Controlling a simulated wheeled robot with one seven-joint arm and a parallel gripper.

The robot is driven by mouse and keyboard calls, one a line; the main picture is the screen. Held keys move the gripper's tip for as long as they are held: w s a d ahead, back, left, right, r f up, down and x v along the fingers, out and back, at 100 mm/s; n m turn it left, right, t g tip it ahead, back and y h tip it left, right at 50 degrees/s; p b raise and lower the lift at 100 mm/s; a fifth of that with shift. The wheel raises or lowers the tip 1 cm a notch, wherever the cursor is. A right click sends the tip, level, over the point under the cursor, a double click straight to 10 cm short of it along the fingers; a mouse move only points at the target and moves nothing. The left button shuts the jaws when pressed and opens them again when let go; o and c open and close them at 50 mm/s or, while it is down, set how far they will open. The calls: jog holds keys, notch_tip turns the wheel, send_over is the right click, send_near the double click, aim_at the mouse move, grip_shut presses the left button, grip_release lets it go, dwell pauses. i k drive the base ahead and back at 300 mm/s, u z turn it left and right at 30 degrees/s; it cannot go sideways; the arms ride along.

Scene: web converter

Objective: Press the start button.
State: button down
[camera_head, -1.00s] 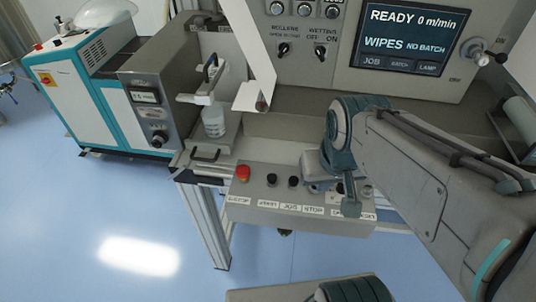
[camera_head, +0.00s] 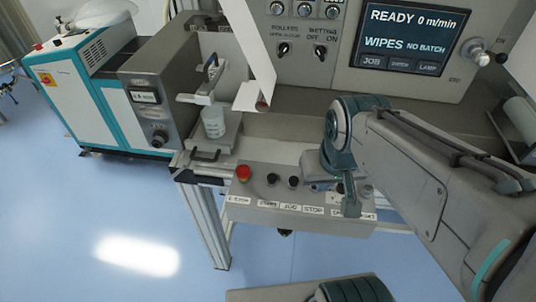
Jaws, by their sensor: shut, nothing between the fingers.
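The control box (camera_head: 250,213) juts out below the machine's front. A black button (camera_head: 272,179) sits second from the left, above a blurred label that seems to read START. Another black button (camera_head: 294,182) is just right of it, and a red mushroom button (camera_head: 243,173) is at the far left. My gripper (camera_head: 350,209) is shut and empty, over the right part of the box and clearly right of the black buttons. My gripper and wrist hide part of the box's right-hand controls and labels. I cannot tell whether the fingertips touch the box.
The screen (camera_head: 412,38) reads READY 0 m/min, WIPES, NO BATCH. Two switches marked rollers and wetting are on the upper panel (camera_head: 330,75). A white and teal unit (camera_head: 75,108) stands at the left.

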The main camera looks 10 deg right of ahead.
aim_at(272, 178)
jog(key=z, duration=0.55)
jog(key=k, duration=1.25)
jog(key=u, duration=0.1)
jog(key=i, duration=0.75)
jog(key=u, duration=0.55)
